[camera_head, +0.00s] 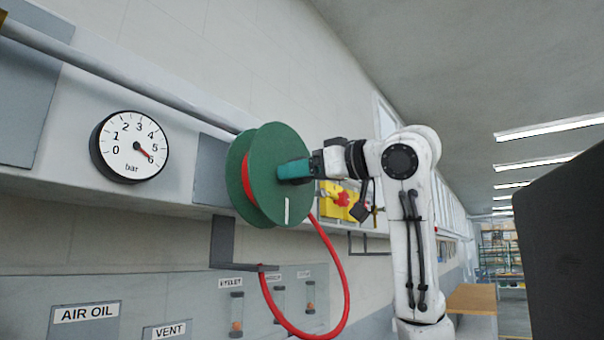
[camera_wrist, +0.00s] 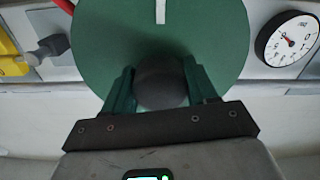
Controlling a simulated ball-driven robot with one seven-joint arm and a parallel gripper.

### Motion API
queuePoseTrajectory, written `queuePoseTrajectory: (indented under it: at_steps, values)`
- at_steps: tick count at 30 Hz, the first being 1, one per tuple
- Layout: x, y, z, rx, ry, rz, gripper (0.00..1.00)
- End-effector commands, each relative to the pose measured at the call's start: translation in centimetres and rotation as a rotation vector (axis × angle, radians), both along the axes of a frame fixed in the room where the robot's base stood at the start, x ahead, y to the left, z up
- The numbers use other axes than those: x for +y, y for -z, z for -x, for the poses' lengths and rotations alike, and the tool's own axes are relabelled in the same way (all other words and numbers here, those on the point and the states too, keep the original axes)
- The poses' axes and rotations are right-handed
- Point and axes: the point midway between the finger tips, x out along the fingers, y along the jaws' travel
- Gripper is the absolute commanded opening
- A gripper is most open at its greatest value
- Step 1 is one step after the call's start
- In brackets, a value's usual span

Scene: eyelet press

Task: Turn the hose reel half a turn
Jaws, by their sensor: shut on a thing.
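The green hose reel (camera_head: 268,150) is mounted on the wall left of my arm, with a red hose (camera_head: 343,268) wound on it and hanging in a loop below. A white mark (camera_head: 286,210) is near the bottom of its front disc. In the wrist view the reel's green disc (camera_wrist: 105,50) fills the upper middle, with the white mark (camera_wrist: 160,11) at the top. My gripper (camera_head: 283,172) is at the reel's face; its green fingers stand on both sides of a dark round knob (camera_wrist: 162,82) and are shut on it. The knob is hidden in the head view.
A round pressure gauge (camera_head: 129,147) is on the wall left of the reel. A yellow part (camera_head: 340,200) is behind my gripper. A dark panel fills the right edge.

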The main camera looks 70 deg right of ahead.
Motion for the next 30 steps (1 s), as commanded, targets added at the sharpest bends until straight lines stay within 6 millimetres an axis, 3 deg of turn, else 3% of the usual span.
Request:
queuePoseTrajectory:
  at_steps: [1,2,9,20,30]
  values:
    - [-0.1,0.2,0.0,0.004,0.001,-0.002,0.03]
    - [-0.1,0.2,0.0,0.004,0.001,-0.002,0.59]
    - [-0.1,0.1,0.0,0.002,0.001,-0.002,0.82]
    - [0.1,0.2,0.8,0.001,0.002,0.000,0.82]
    - [1.6,0.4,6.8,0.000,0.003,0.000,0.82]
